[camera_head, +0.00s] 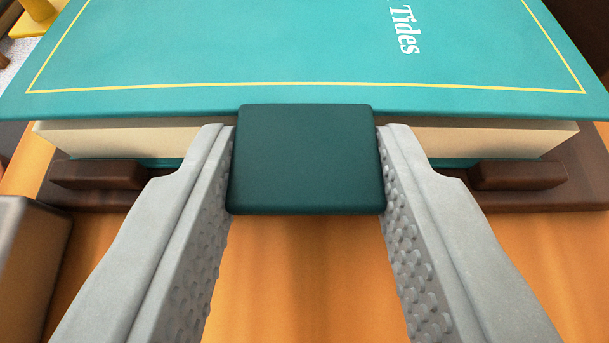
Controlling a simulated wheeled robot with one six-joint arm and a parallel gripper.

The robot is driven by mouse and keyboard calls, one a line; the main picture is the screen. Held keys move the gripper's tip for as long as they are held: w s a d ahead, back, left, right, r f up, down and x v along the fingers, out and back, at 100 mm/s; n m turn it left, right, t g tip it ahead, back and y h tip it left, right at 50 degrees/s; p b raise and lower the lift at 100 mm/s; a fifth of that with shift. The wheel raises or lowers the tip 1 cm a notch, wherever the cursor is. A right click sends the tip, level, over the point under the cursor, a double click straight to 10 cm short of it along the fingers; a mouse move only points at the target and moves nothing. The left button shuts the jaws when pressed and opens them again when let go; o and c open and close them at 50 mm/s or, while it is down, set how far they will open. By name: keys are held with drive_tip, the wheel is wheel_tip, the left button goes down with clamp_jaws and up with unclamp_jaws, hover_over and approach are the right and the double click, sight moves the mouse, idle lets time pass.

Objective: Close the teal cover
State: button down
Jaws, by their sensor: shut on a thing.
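The teal cover (280,50) belongs to a thick book and fills the top of the view. It has a yellow border line and the word "Tides" in white. It lies over the cream page block (480,138), whose edge shows below it. A dark teal tab (305,160) sticks out from the cover's near edge. My gripper (305,165) is shut on this tab, one grey studded finger on each side. The far part of the cover is out of view. I cannot tell whether the cover rests fully on the pages.
The book sits on a dark brown stand (570,180) with two raised blocks at its front. An orange wooden surface (300,270) lies below. A grey-brown box-like object (30,250) stands at the left edge. A yellow object (38,18) shows at the top left.

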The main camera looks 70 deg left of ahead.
drive_tip(key=c, duration=0.9)
unclamp_jaws()
drive_tip(key=shift+d, duration=0.1)
drive_tip(key=v, duration=1.7)
drive_tip(key=shift+s+d, duration=0.1)
drive_tip(key=shift+d, duration=0.05)
